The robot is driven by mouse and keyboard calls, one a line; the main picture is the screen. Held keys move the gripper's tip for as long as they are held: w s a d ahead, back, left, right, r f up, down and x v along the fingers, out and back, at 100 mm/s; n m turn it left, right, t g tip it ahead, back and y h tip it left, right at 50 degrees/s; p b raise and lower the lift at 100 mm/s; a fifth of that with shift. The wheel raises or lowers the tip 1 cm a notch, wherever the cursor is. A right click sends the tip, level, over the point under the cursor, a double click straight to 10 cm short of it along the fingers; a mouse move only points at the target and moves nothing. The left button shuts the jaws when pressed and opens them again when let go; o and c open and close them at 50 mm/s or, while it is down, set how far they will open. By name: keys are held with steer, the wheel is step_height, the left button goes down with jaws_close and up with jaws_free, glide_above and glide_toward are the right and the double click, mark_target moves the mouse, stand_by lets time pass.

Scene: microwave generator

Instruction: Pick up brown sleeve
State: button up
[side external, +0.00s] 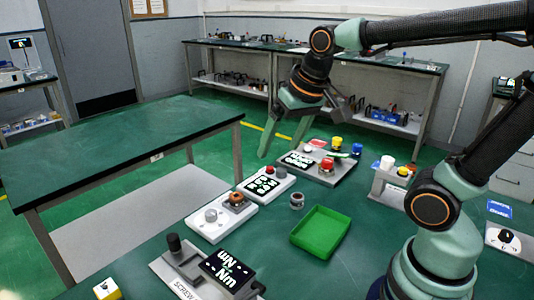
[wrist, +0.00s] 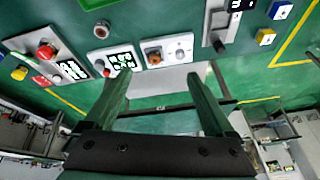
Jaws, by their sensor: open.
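The brown sleeve (side external: 236,198) looks like a small copper-brown ring. It sits on a white device (side external: 207,228) beside a round grey knob. In the wrist view the sleeve (wrist: 154,54) shows near the top middle, beyond and between the fingertips. My gripper (side external: 282,142) is open and empty, fingers pointing down, above and behind the row of devices. It is apart from the sleeve. In the wrist view my gripper's two fingers (wrist: 157,78) are spread wide with nothing between them.
A green tray (side external: 320,232) lies right of the devices, with a small grey cylinder (side external: 297,201) beside it. A white button panel (side external: 265,187) stands next to the sleeve's device. A lever unit (side external: 178,262) is in front. A red-button board (side external: 327,166) is behind.

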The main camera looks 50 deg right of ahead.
steer(key=w+d+f+m+g, duration=0.1)
steer(key=w+f+m+g, duration=0.1)
steer(key=w+m, duration=0.65)
steer(key=m+g, duration=0.3)
steer(key=m, duration=0.2)
glide_above(236, 196)
step_height(236, 196, down, 9)
steer(key=shift+n, duration=0.25)
steer(key=f, duration=0.5)
steer(key=shift+s+a+f, duration=0.1)
steer(key=shift+s+f, duration=0.15)
steer(key=shift+w+f, duration=0.15)
steer(key=shift+f, duration=1.35)
steer(key=shift+w+f, duration=0.1)
steer(key=shift+f, duration=1.4)
jaws_close()
